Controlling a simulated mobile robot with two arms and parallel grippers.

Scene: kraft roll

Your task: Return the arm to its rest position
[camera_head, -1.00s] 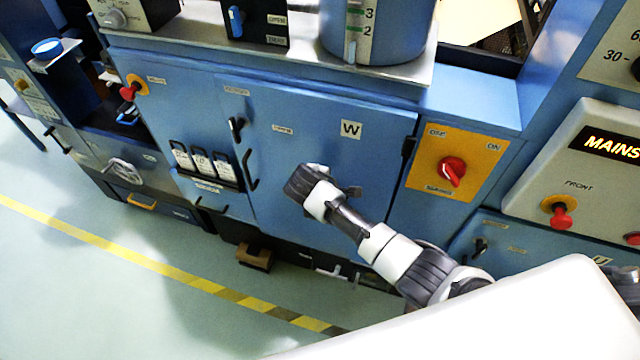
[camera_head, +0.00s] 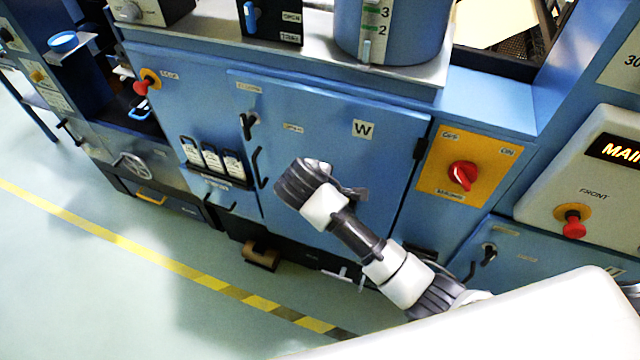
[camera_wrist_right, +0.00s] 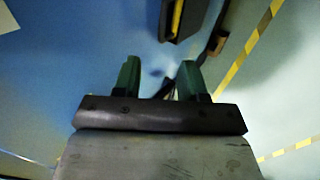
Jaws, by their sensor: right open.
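My right arm (camera_head: 345,230) reaches in from the lower right of the head view, its dark wrist end in front of the blue cabinet door marked W (camera_head: 330,135). In the right wrist view my right gripper (camera_wrist_right: 158,78) has its two green fingers apart, with nothing between them. The gripper's fingers are mostly hidden behind the wrist in the head view. My left gripper is not in view.
A yellow panel with a red rotary switch (camera_head: 462,176) is right of the door. A grey box with a red button (camera_head: 573,228) stands farther right. A brown block (camera_head: 262,256) lies by the cabinet's foot. Open floor with a yellow line (camera_head: 120,247) is at left.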

